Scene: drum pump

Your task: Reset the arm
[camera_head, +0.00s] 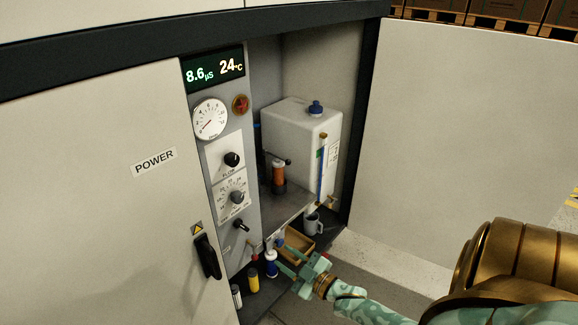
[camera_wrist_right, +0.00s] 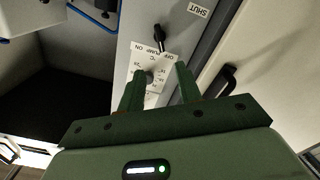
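My right arm (camera_head: 365,304), with pale green and gold links, comes in from the lower right in the head view. Its green right gripper (camera_head: 279,255) is low in front of the open cabinet bay. In the right wrist view the two fingers of this gripper (camera_wrist_right: 158,88) stand apart with nothing held between them. Beyond them is a white dial plate with a dark knob (camera_wrist_right: 143,77), and above it a black switch (camera_wrist_right: 159,40) by a PUMP ON/OFF label. My left gripper is in neither view.
The bay holds a white tank (camera_head: 298,135), an orange-and-black cylinder (camera_head: 278,176), a grey mug (camera_head: 312,223) and a wooden tray (camera_head: 309,244). Blue-and-white (camera_head: 271,263), yellow (camera_head: 253,281) and white (camera_head: 236,296) bottles stand near the gripper. A POWER door (camera_head: 90,220) is left.

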